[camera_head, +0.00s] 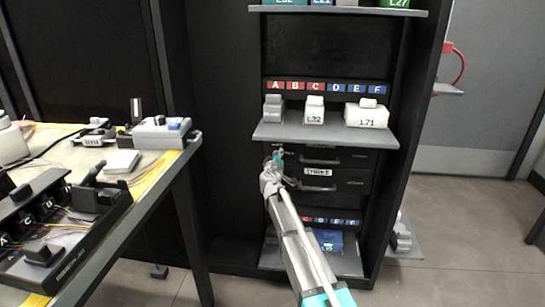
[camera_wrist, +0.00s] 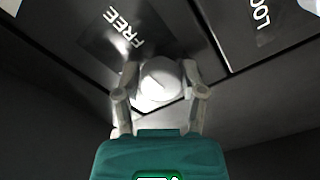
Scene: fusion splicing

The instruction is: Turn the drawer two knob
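A pale round knob (camera_wrist: 160,82) sits on a dark drawer front (camera_wrist: 95,40) in the wrist view. White letters reading FREE show to the knob's upper left and LOCK to its upper right. My gripper (camera_wrist: 160,72) has one finger on each side of the knob, and both appear to press against it. In the head view my gripper (camera_head: 277,158) is at the left edge of the drawer stack (camera_head: 345,180), under the grey shelf. The gripper hides the knob there, and I cannot tell the drawer's number.
A lower shelf holds a blue box (camera_head: 328,241). A workbench (camera_head: 150,170) with splicing gear stands at left. Open floor (camera_head: 455,250) lies at right.

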